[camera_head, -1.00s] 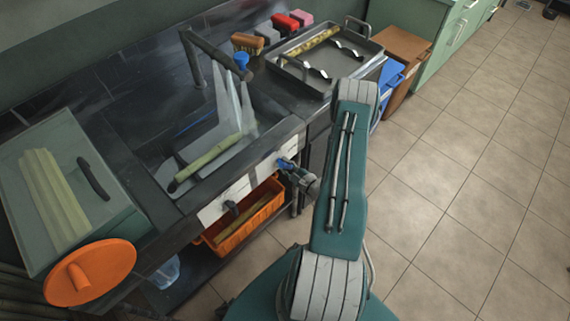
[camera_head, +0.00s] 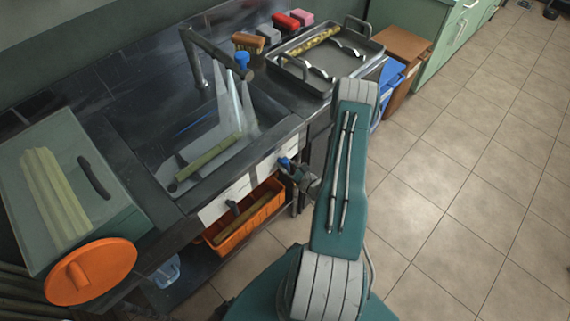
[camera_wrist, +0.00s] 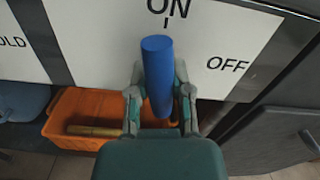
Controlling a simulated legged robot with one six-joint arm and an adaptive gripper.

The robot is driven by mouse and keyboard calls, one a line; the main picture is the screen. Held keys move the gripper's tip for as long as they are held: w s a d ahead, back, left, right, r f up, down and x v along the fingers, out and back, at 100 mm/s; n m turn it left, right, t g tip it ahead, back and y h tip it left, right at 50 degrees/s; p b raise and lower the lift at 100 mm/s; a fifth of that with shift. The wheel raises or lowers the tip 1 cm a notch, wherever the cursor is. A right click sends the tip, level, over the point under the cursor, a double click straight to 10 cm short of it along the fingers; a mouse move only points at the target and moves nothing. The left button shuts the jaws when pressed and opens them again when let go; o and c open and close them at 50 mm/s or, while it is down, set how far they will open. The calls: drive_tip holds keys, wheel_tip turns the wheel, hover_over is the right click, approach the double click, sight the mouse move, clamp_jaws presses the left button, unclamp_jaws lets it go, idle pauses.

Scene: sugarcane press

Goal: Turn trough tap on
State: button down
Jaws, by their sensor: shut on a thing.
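The trough tap's blue handle (camera_wrist: 158,75) stands upright in the wrist view, its end just under the word ON on a white label plate (camera_wrist: 100,40). OFF is printed to its right. My gripper (camera_wrist: 160,105) has a finger on each side of the handle and is shut on it. In the head view the blue handle (camera_head: 285,162) shows at the front of the sink trough (camera_head: 165,178), with my gripper (camera_head: 300,174) at it. The handle's base is hidden behind my gripper.
A green cane (camera_head: 208,162) lies in the trough. An orange bin (camera_head: 246,217) sits below. A metal tray (camera_head: 325,75) stands behind.

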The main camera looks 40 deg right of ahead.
drive_tip(key=c, duration=0.5)
unclamp_jaws()
drive_tip(key=s+d, duration=0.1)
drive_tip(key=s, duration=1.1)
drive_tip(key=shift+w, duration=0.1)
